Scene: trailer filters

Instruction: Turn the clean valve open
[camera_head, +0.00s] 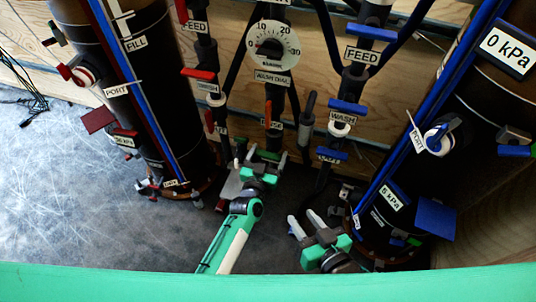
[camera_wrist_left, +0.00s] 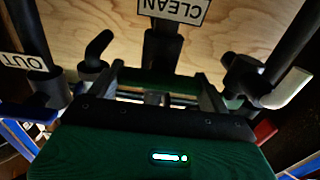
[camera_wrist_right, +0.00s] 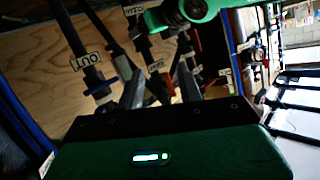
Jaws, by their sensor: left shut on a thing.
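The CLEAN label (camera_wrist_left: 178,9) hangs on a black pipe above my left gripper in the left wrist view. A dark green handle (camera_head: 268,155), apparently the clean valve's, shows at the bottom of the central pipe. My left gripper (camera_head: 262,161) is at this handle, with its fingers on either side. In the left wrist view the green handle (camera_wrist_left: 160,81) lies crosswise between the fingers and is partly hidden by the gripper body. My right gripper (camera_head: 307,220) is lower and to the right, with its fingers apart and nothing between them.
A dial (camera_head: 273,44) and red and blue valve handles stand on the pipes above. A dark tank (camera_head: 150,70) stands at left and another (camera_head: 480,95) at right. The blue OUT handle (camera_head: 331,153) is close above my right gripper. Open grey floor (camera_head: 70,190) lies at left.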

